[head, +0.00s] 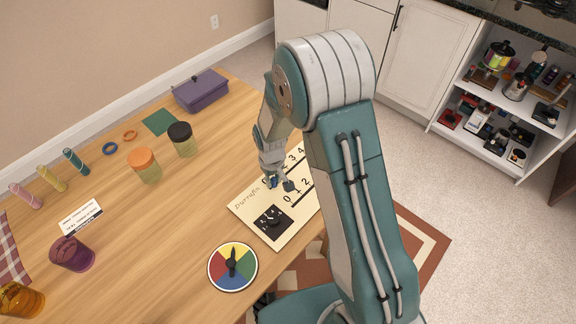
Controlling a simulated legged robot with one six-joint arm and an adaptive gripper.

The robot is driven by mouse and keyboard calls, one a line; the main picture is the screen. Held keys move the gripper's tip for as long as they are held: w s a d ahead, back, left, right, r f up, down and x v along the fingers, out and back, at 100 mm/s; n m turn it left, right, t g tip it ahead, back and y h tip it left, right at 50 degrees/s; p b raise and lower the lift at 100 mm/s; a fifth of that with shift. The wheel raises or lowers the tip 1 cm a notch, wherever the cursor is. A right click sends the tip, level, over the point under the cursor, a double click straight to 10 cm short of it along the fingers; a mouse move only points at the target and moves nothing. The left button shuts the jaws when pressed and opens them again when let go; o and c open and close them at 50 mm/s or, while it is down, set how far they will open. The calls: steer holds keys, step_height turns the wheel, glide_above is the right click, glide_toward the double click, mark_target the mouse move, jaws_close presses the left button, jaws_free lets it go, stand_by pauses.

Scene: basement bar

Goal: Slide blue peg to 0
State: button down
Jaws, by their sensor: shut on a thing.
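The cream board (243,207) lies on the wooden table with two rows of numbers and a black square panel. The near row shows a 0 at its left end; the far row is partly covered by my arm. My gripper (280,184) is low over the left part of the board, at the left end of the far row. It is shut on the blue peg (273,183), of which only a small blue bit shows between and beside the fingers. The peg's exact place along its row is hidden by the fingers.
A colour wheel (216,267) lies in front of the board. Jars with an orange lid (142,158) and a black lid (180,132) stand to the left. A purple box (201,92) is at the back. The table between the wheel and purple cup (72,254) is clear.

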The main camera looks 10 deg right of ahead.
steer(key=shift+s+a+f, duration=0.1)
steer(key=shift+s+a, duration=0.35)
steer(key=shift+a, duration=0.05)
steer(key=shift+d, duration=0.1)
steer(key=c, duration=0.5)
jaws_free()
steer(key=shift+c, duration=0.2)
steer(key=shift+a, duration=0.25)
